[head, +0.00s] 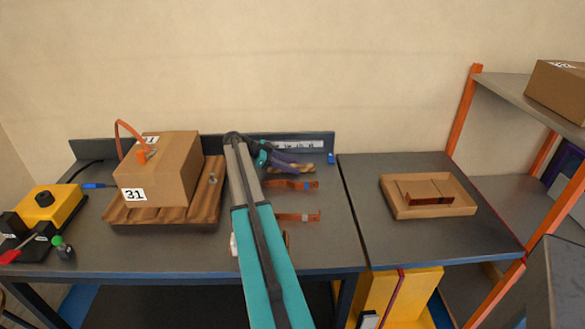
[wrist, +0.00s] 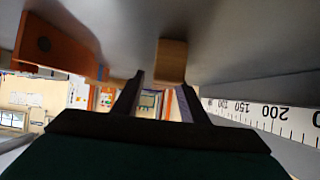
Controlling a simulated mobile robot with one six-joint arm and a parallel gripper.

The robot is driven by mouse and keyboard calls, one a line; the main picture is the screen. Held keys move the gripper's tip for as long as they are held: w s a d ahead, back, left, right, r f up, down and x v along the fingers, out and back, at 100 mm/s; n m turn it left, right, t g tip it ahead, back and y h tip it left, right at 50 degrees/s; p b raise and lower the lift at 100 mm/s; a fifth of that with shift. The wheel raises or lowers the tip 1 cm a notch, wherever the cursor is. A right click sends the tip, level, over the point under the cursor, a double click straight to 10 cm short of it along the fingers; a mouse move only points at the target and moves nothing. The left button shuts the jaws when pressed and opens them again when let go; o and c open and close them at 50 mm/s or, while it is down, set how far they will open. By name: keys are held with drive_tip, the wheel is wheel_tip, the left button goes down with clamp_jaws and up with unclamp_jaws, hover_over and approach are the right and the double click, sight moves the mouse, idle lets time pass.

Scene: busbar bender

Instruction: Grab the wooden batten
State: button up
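The wooden batten (wrist: 172,60) shows end-on in the wrist view as a small tan block against the grey tabletop. It lies ahead of my gripper (wrist: 160,82), whose two dark fingers are apart. The batten's end appears in line with the gap, nearer the right finger in the picture. I cannot tell whether it is between the fingertips, and no grip shows. In the head view my gripper (head: 306,168) is low over the back of the table, beside the ruler. A tan strip of the batten (head: 280,171) shows there, partly hidden by the gripper.
Copper bars (head: 298,216) lie in front of my gripper; an orange-brown piece (wrist: 50,45) shows close by in the wrist view. A ruler (head: 298,145) runs along the back edge. A carton (head: 165,170) on wooden slats stands left. A tray (head: 430,210) sits on the right table.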

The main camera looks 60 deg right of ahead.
idle(0.4)
clamp_jaws()
drive_tip(key=shift+r, duration=0.15)
drive_tip(key=shift+r+b, duration=0.4)
drive_tip(key=shift+r, duration=0.45)
drive_tip(key=shift+s+a+r, duration=0.1)
drive_tip(key=shift+r, duration=0.75)
drive_tip(key=s+a+b, duration=0.1)
drive_tip(key=s+a, duration=0.2)
drive_tip(key=s, duration=0.1)
drive_tip(key=s+a+r+b, duration=0.1)
drive_tip(key=s+a, duration=0.2)
drive_tip(key=s, duration=0.1)
drive_tip(key=s+a+b, duration=0.1)
drive_tip(key=s+a, duration=0.2)
drive_tip(key=s, duration=0.1)
drive_tip(key=shift+s+a+r, duration=0.15)
drive_tip(key=shift+a+r, duration=0.05)
drive_tip(key=shift+a, duration=0.2)
